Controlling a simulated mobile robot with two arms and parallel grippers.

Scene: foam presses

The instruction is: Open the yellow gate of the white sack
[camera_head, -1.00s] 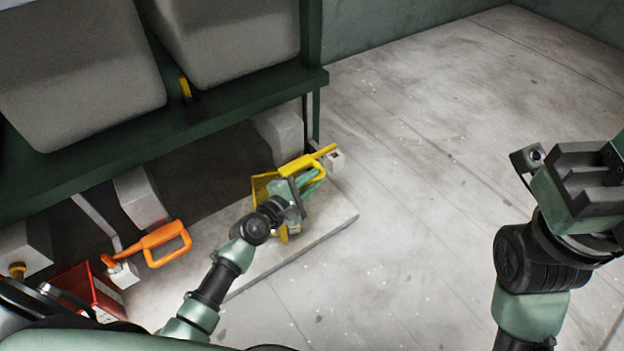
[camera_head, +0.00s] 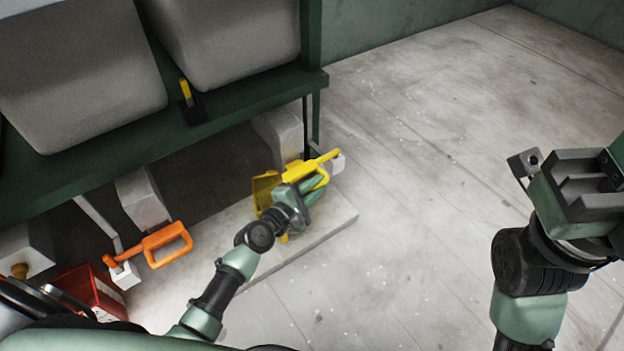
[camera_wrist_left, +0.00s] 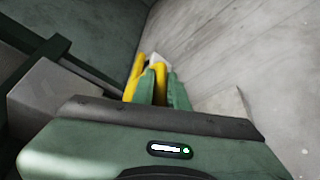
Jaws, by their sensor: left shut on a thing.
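The yellow gate handle (camera_head: 328,158) is a looped lever low under the green frame, near its right end. A white block (camera_head: 338,163) sits at its far end. My left gripper (camera_head: 314,187) is shut on the handle's loop. The left wrist view also shows the yellow handle (camera_wrist_left: 134,76), beside and between the green fingers (camera_wrist_left: 162,84). Large pale grey sacks (camera_head: 225,40) stand on the frame; I cannot tell which is the white sack. My right gripper (camera_head: 585,185) is raised at the right, away from the handle; its jaw state is unclear.
An orange looped handle (camera_head: 165,245) and a red box (camera_head: 92,290) are at lower left. A small yellow-tipped lever (camera_head: 186,92) is on the green frame (camera_head: 150,135). The floor (camera_head: 430,130) at right is clear.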

